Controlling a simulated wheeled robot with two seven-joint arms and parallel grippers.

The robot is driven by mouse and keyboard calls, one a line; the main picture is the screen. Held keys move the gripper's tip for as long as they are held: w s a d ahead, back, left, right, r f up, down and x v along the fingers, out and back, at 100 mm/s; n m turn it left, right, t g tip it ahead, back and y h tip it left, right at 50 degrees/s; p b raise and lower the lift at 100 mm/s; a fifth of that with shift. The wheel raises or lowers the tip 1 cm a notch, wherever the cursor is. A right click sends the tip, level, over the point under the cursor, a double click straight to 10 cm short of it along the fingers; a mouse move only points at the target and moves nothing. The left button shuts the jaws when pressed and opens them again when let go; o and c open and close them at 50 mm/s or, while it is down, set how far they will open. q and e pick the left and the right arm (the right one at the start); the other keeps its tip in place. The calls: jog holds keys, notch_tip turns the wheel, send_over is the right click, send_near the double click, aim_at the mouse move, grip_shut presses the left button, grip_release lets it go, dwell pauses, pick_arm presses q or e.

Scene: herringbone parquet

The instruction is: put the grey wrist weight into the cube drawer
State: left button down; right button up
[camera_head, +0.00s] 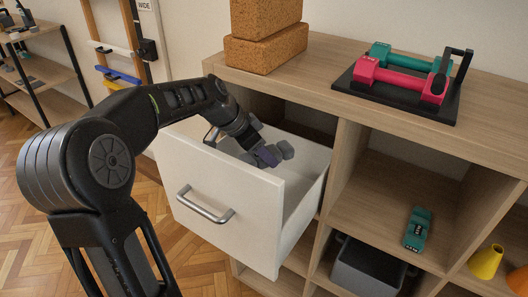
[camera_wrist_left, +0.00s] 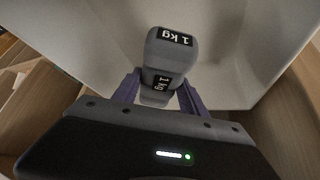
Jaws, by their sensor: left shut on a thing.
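The grey wrist weight (camera_head: 285,149), marked 1 kg, is held between the fingers of my left gripper (camera_head: 262,157). In the left wrist view the weight (camera_wrist_left: 170,48) sticks out beyond the two purple-grey fingers (camera_wrist_left: 158,92). The white cube drawer (camera_head: 235,192) is pulled open, with a metal bar handle on its front. The gripper and weight are over the drawer's opening, behind its front panel, with white drawer walls around them. I cannot tell whether the weight touches the drawer floor. My right gripper is not in view.
A dumbbell stand (camera_head: 395,92) and cork blocks (camera_head: 263,52) stand on the shelf top (camera_head: 320,75). A teal weight (camera_head: 418,228) lies in the cubby right of the drawer. Below are a dark grey bin (camera_head: 368,270) and a yellow cone (camera_head: 485,262).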

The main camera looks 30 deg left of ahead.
aim_at(250, 157)
pick_arm(q)
jog(key=shift+w+f+b, duration=0.1)
jog(key=shift+f+b, duration=1.05)
jog(key=shift+f, duration=0.35)
jog(key=c, duration=0.9)
grip_release()
jog(key=o, duration=0.3)
jog(key=shift+o, duration=0.2)
jog(key=shift+f, duration=0.2)
jog(key=v, duration=0.8)
jog(key=shift+r, duration=0.1)
